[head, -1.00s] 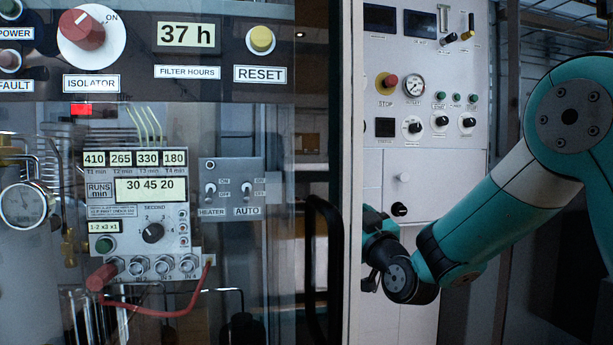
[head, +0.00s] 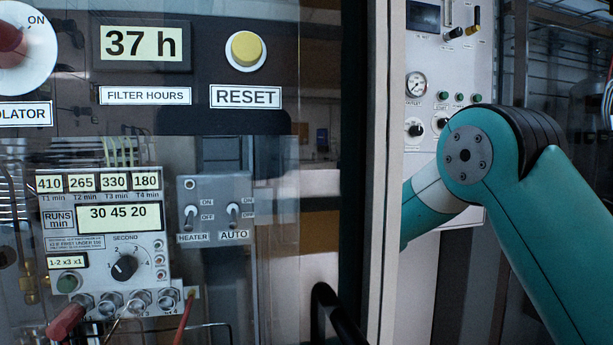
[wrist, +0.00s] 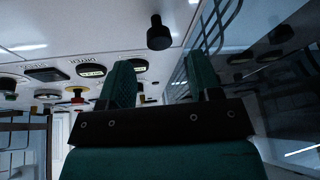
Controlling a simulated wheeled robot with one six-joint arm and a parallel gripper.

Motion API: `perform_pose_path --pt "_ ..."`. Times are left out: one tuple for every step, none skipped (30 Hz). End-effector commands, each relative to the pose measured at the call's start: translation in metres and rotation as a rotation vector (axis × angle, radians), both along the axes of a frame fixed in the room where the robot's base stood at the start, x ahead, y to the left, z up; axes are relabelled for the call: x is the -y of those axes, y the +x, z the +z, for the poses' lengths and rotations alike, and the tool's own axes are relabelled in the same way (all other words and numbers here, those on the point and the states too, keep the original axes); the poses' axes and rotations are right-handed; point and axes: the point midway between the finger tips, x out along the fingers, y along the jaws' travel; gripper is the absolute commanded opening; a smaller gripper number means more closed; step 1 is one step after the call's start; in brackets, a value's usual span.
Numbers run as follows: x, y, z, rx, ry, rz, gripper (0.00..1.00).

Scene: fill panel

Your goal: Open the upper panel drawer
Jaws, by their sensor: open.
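My gripper (wrist: 160,64) is open and empty in the wrist view, with its two teal fingers apart. A black knob (wrist: 158,34) sticks out from the white panel (wrist: 120,20) just beyond the fingertips, roughly in line with the gap between them. I cannot tell whether this knob belongs to the upper panel drawer. In the head view the white panel (head: 421,50) stands behind my arm, which hides its lower part. My gripper is out of sight there, and no drawer front can be made out.
A glass-fronted cabinet with a timer box (head: 105,240) fills the left of the head view. A black handle (head: 335,315) sits at its lower right, beside a pale upright frame (head: 385,170). Dark glass (wrist: 270,80) lies close to the right finger in the wrist view.

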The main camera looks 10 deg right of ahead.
Motion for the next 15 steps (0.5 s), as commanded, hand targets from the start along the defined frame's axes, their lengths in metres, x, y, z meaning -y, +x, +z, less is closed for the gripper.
perform_pose_path --pt "-0.002 0.011 0.007 0.002 0.001 0.0 0.58" --pt "-0.002 0.017 0.009 0.001 0.001 0.0 0.58" --pt "-0.003 0.025 0.012 0.002 0.0 -0.002 0.58" --pt "-0.004 0.03 0.014 0.002 0.0 -0.002 0.58" --pt "-0.004 0.034 0.016 0.001 0.001 -0.002 0.58" --pt "-0.005 0.04 0.017 -0.001 0.002 -0.002 0.58" --pt "-0.006 0.044 0.019 0.001 0.002 -0.002 0.58" --pt "-0.006 0.048 0.02 0.001 0.002 -0.002 0.58" --pt "-0.007 0.052 0.021 -0.001 0.001 -0.002 0.58" --pt "-0.007 0.055 0.023 0.001 0.001 -0.003 0.58" --pt "-0.007 0.057 0.023 0.001 0.001 -0.003 0.58" --pt "-0.008 0.059 0.024 0.001 0.0 -0.003 0.58" --pt "-0.008 0.061 0.025 0.0 0.0 -0.003 0.58" --pt "-0.008 0.062 0.025 -0.001 0.0 -0.004 0.58" --pt "-0.008 0.063 0.025 -0.001 0.0 -0.004 0.58"
